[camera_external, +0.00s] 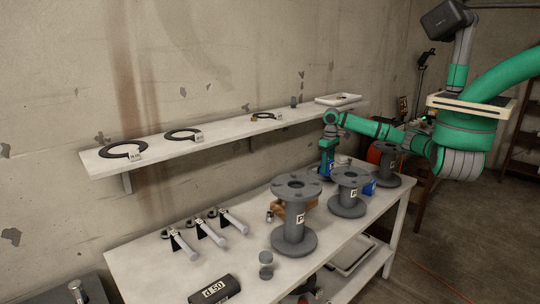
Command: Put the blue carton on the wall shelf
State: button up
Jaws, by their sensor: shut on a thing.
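The wall shelf (220,131) is a long pale board on brackets, fixed to the wall above the workbench. My arm reaches in from the right, and my gripper (327,154) points down just in front of the shelf's right part, over the back of the bench. It is shut on a small blue thing, which looks like the blue carton (326,169). The fingers are too small to make out clearly. The held thing is upright and lower than the shelf top. I cannot tell whether it touches the bench.
Black rings with tags (121,151) and a white tray (338,99) lie on the shelf, with bare stretches between. Grey flanged spools (295,215) crowd the workbench (150,262) near my gripper.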

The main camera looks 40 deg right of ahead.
jog(key=w+a+r, duration=0.1)
jog(key=a+r, duration=0.5)
jog(key=r, duration=0.5)
jog(key=w+a+r, duration=0.1)
jog(key=a+r, duration=0.5)
jog(key=r, duration=0.6)
jog(key=s+a+r+n, duration=0.2)
jog(key=a+r, duration=0.8)
jog(key=a, duration=0.4)
jog(key=s+a+r+n, duration=0.1)
jog(key=a+r, duration=0.9)
jog(key=a, duration=0.3)
send_near(242, 129)
jog(key=shift+s+a+f, duration=0.2)
jog(key=shift+s+f, duration=0.3)
jog(key=shift+s, duration=0.05)
jog(key=shift+w+f, duration=0.25)
jog(key=shift+f, duration=0.05)
notch_tip(242, 129, down, 3)
jog(key=shift+w+r, duration=0.1)
jog(key=shift+w, duration=0.05)
jog(key=shift+f, duration=0.25)
